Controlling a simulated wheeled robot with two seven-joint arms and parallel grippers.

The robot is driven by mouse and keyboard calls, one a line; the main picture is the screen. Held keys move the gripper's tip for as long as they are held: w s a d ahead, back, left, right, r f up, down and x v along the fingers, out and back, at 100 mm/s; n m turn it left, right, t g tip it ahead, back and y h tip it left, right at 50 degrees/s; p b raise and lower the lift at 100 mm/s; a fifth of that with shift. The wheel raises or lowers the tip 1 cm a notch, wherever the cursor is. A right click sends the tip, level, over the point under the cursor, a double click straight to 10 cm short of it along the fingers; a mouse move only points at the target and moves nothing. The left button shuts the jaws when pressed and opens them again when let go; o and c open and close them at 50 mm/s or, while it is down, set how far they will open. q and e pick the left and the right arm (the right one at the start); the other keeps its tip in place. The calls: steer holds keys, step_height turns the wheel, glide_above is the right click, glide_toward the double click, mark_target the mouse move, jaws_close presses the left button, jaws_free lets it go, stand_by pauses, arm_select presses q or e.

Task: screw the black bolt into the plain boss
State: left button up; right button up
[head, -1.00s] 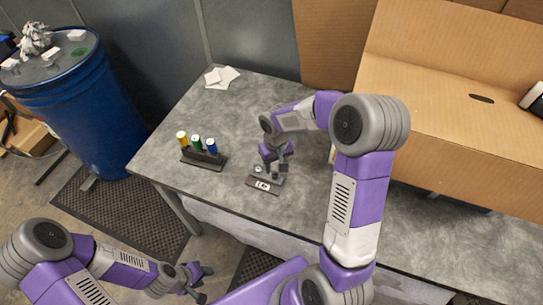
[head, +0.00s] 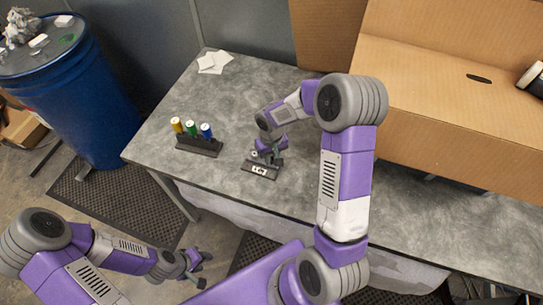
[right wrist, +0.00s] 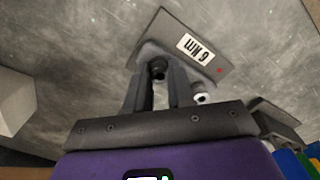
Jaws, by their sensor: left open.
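The fixture block (head: 246,164) is a small dark plate on the bench with a white label. In the right wrist view the fixture plate (right wrist: 226,66) shows a "6 Nm" label and a red dot. The black bolt (right wrist: 158,68) is a dark round piece between the fingertips of my right gripper (right wrist: 160,74), which appears shut on it, over a raised grey boss. How deep the bolt sits is hidden. A second, pale boss (right wrist: 202,98) with a dark opening stands nearer the red dot. My left gripper (head: 197,268) is open and empty, off the bench's front.
A dark rack (head: 199,146) with yellow, green and blue cylinders stands left of the fixture. White sheets (head: 213,62) lie at the back. A large cardboard box (head: 450,90) takes the right rear. A blue drum (head: 75,105) stands left of the bench.

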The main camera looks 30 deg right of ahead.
jaws_close()
steer(key=shift+o, duration=0.4)
jaws_free()
jaws_close()
steer(key=shift+f+m+b, duration=0.15)
steer(key=shift+m+b, duration=0.6)
steer(key=shift+m, duration=0.15)
steer(key=shift+m+b, duration=0.35)
steer(key=shift+m, duration=1.05)
